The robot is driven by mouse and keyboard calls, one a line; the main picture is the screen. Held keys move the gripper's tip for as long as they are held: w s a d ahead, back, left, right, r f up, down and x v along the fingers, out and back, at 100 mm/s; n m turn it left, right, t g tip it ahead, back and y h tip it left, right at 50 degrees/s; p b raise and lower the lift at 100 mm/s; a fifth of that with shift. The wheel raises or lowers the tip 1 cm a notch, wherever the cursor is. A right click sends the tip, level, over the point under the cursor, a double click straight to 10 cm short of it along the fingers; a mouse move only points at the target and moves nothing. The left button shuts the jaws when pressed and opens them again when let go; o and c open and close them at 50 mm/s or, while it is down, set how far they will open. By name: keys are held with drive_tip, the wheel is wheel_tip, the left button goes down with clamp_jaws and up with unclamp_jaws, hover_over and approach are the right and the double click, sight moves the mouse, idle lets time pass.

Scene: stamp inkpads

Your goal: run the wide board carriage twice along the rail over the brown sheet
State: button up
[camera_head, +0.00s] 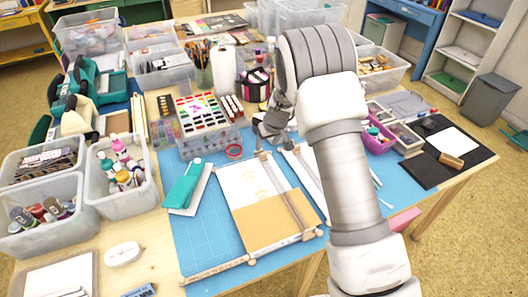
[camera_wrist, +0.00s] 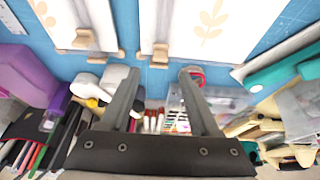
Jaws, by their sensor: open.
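The brown sheet (camera_head: 268,222) lies on the blue mat, below a white sheet (camera_head: 240,182) with pale leaf prints. A long slim rail (camera_head: 284,190) with wooden end pieces runs along the right side of these sheets. A wooden strip (camera_head: 218,269) runs along their near edge. I cannot tell which part is the wide board carriage. My gripper (camera_head: 268,133) is beyond the far end of the rail, partly hidden by my arm. In the wrist view my gripper (camera_wrist: 158,75) is open and empty, near the wooden end pieces (camera_wrist: 160,54) of the white boards.
A teal case (camera_head: 186,184) lies left of the sheets. A red tape ring (camera_head: 234,151) and an ink pad tray (camera_head: 205,118) are close to my gripper. A purple bin (camera_head: 378,137) and a black mat (camera_head: 440,165) are at right.

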sight(264, 153)
drive_tip(key=x, duration=0.7)
drive_tip(key=shift+r, duration=0.1)
clamp_jaws()
idle(1.3)
